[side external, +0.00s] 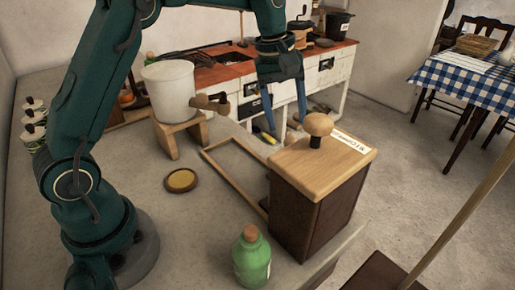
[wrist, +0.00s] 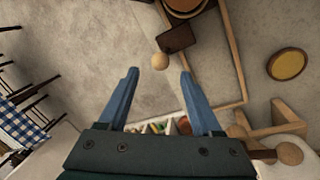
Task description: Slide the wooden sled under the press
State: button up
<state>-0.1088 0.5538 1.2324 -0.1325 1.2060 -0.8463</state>
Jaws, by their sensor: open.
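A tall dark box with a pale wooden lid, a round knob on a dark stem and a label, which looks like the press (side external: 305,212), stands at the front right of the counter in the side view. A pale wooden track (side external: 232,178) runs from it toward the back left. My gripper (side external: 288,128) is open and empty above the counter, beyond the box. Its fingers (wrist: 158,75) are spread in the wrist view.
A white bucket (side external: 168,90) with a wooden spigot stands on a wooden stand (side external: 180,135) at the track's left. A yellow-centred round dish (side external: 181,181) lies left of the track. A green corked bottle (side external: 251,262) stands close to the box. Floor lies beyond the counter edge.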

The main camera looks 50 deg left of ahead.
aim_at(290, 138)
jog(key=n, duration=0.4)
jog(key=n+y, duration=0.1)
jog(key=n, duration=0.4)
jog(key=shift+s+d+f+y, duration=0.1)
jog(key=shift+d+y, duration=0.1)
jog(key=shift+y, duration=0.1)
jog(key=shift+d+f, duration=0.1)
jog(key=shift+d, duration=0.2)
jog(key=shift+w+f, duration=0.25)
jog(key=shift+f, duration=0.95)
jog(key=shift+w+f, duration=0.2)
jog(key=shift+f, duration=1)
jog(key=shift+c, duration=0.3)
grip_shut()
